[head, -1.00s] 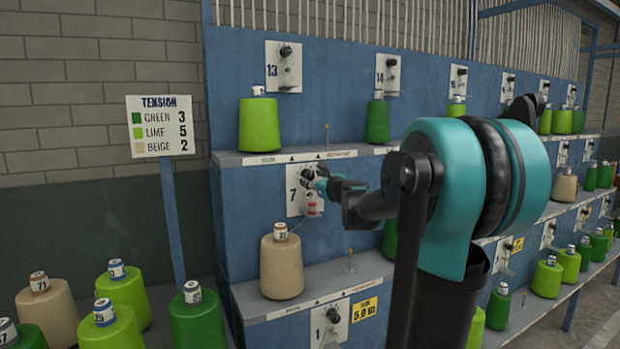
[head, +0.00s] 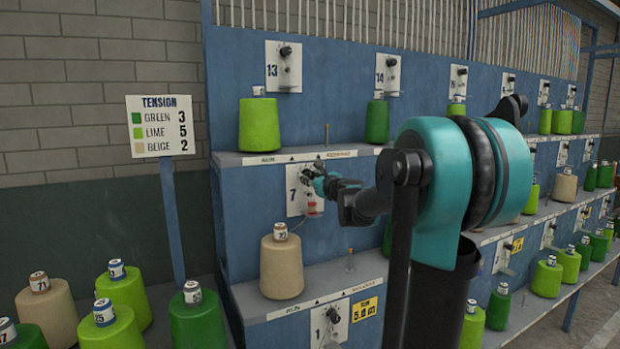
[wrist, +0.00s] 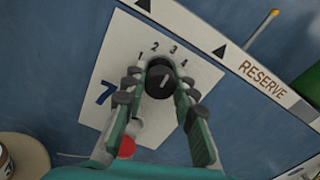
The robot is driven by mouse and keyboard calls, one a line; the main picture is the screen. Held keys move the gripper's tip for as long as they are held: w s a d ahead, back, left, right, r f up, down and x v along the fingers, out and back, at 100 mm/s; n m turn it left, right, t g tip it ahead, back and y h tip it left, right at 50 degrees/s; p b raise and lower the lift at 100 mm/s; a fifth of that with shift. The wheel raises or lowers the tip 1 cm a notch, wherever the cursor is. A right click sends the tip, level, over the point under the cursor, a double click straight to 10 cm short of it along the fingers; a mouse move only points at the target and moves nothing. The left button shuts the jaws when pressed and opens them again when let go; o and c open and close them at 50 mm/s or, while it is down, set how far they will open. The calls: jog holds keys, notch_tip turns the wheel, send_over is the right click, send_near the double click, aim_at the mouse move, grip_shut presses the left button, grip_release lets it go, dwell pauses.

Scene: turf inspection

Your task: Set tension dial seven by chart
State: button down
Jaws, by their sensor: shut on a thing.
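The dial seven plate (head: 293,206) is white with a 7, on the blue frame; it also fills the middle of the wrist view (wrist: 97,118). Its black knob (wrist: 160,79) sits below printed numbers 1 to 4, and its pale mark tilts up and right; the exact reading is unclear. My gripper (wrist: 161,84) is shut on the knob, one finger on each side. In the head view my gripper (head: 314,183) partly hides the knob. The tension chart (head: 160,126) reads green 3, lime 5, beige 2. A beige cone (head: 282,268) stands on the shelf below dial seven.
Dials 13 (head: 284,66), 14 (head: 388,74) and 1 (head: 329,320) are nearby. A shelf edge marked RESERVE (wrist: 262,78) runs close beside the plate. Several loose cones, one lime (head: 127,290), stand at lower left. A red part (wrist: 127,147) sits below the knob.

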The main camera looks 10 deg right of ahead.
jog(key=shift+n, duration=0.3)
jog(key=n, duration=0.3)
jog(key=shift+n, duration=1.9)
jog(key=c, duration=1.2)
grip_release()
jog(key=v, duration=1.2)
